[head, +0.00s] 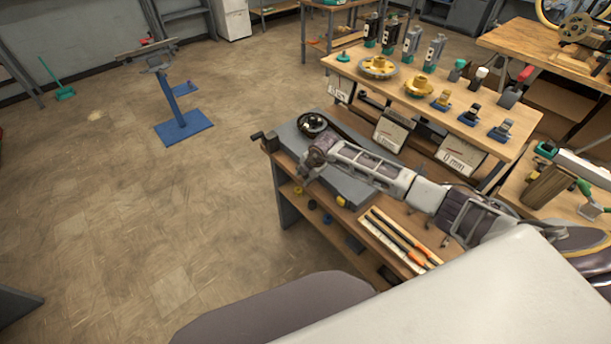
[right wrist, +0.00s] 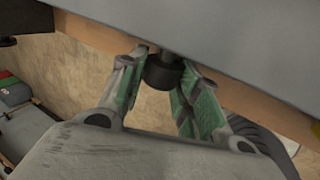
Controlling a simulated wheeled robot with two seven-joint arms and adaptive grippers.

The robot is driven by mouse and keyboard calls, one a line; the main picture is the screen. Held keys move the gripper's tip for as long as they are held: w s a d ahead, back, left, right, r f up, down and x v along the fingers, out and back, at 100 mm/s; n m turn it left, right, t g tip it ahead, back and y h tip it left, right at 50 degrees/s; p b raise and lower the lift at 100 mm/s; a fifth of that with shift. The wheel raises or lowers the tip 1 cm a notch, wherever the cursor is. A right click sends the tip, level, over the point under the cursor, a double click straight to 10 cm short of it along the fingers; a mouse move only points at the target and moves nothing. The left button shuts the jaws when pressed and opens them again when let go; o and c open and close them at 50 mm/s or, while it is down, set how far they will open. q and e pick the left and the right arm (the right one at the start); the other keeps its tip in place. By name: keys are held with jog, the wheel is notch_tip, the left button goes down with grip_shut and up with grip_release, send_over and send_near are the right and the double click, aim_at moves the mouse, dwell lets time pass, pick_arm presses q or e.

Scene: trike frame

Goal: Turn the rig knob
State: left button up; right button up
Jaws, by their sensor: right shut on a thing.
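The rig is a grey slab (head: 290,139) on the wooden workbench, with a black round wheel (head: 312,123) on top. In the right wrist view, the rig knob (right wrist: 163,72) is a short black cylinder standing out from the grey rig face (right wrist: 240,45). My right gripper (head: 312,160) is at the rig's near side; in the right wrist view its green-padded fingers (right wrist: 163,82) are shut on the knob, one on each side. The knob is hidden behind the gripper in the head view. My left gripper is not in view.
A black handle (head: 258,137) sticks out at the bench's left end. A tray of pencil-like tools (head: 400,237) lies on the bench's near right. A wooden shelf (head: 400,88) with knobs and fittings stands behind.

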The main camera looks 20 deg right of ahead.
jog(key=o, duration=1)
jog(key=shift+o, duration=0.2)
jog(key=shift+r, duration=0.1)
jog(key=v, duration=1.2)
